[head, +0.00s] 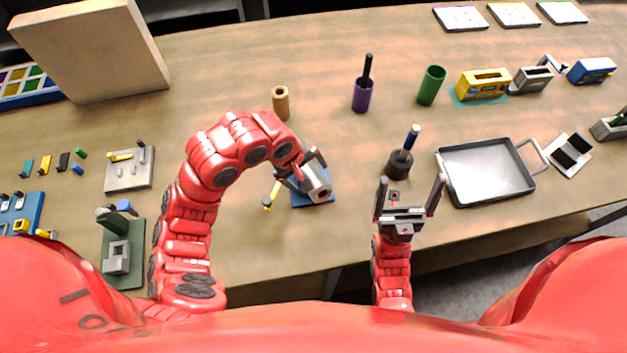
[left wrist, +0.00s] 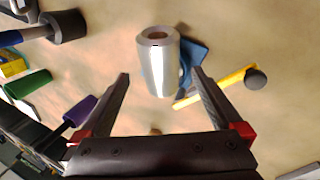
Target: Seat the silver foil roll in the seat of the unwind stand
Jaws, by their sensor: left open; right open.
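The silver foil roll (head: 321,190) shows its end with a brown core at the left gripper in the head view. In the left wrist view the roll (left wrist: 158,70) appears between and beyond the fingertips. A blue piece (head: 327,201) is under or behind the roll, also in the left wrist view (left wrist: 194,68); it may be the unwind stand, but the roll partly hides it. My left gripper (head: 303,172) is open at the roll; contact cannot be told. My right gripper (head: 410,184) is open and empty near the front edge.
A yellow-handled tool (head: 271,196) lies close left of the blue piece. A green-based fixture (head: 120,262) stands at the front left. Free table lies behind the roll.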

